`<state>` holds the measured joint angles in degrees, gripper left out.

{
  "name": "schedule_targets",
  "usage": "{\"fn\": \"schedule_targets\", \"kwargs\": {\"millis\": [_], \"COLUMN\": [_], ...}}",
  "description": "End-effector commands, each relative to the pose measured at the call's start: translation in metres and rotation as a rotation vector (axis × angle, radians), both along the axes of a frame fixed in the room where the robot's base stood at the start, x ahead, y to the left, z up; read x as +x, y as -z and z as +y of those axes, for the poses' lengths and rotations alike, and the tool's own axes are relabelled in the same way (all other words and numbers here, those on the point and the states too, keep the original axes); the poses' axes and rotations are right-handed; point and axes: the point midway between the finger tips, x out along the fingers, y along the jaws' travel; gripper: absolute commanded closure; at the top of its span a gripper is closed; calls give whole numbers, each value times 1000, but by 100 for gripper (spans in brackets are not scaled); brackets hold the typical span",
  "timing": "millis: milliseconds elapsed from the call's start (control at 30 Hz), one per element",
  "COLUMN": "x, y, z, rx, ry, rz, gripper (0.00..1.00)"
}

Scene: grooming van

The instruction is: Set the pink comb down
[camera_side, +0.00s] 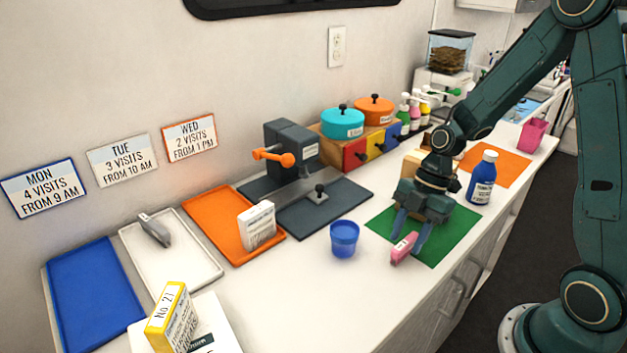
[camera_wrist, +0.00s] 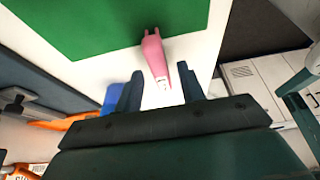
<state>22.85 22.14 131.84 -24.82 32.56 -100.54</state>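The pink comb (camera_side: 404,247) lies at the near edge of the green mat (camera_side: 451,240), partly over the white counter. In the wrist view the comb (camera_wrist: 154,52) has its far end over the green mat (camera_wrist: 120,20) and its pale, labelled near end over the white surface. My gripper (camera_side: 406,240) points down at the comb. In the wrist view my gripper (camera_wrist: 160,74) is open, with its fingers on either side of the comb's near end and a visible gap on each side. Whether the comb's whole underside touches down cannot be told.
A blue cup (camera_side: 344,240) stands left of the green mat, and a blue bottle (camera_side: 482,178) stands behind it on the right. An orange mat (camera_side: 497,166) lies farther back. A white box (camera_side: 257,226) stands in the orange tray (camera_side: 207,222). Counter in front of the cup is clear.

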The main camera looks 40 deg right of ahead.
Motion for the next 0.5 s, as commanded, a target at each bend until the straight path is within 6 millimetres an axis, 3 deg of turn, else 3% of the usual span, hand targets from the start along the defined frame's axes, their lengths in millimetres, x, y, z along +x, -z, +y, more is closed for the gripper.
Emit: {"fn": "schedule_targets", "kwargs": {"millis": [500], "x": [0], "y": [-73], "z": [-31], "rx": [-3], "ry": [1], "rz": [-3], "gripper": [61]}}
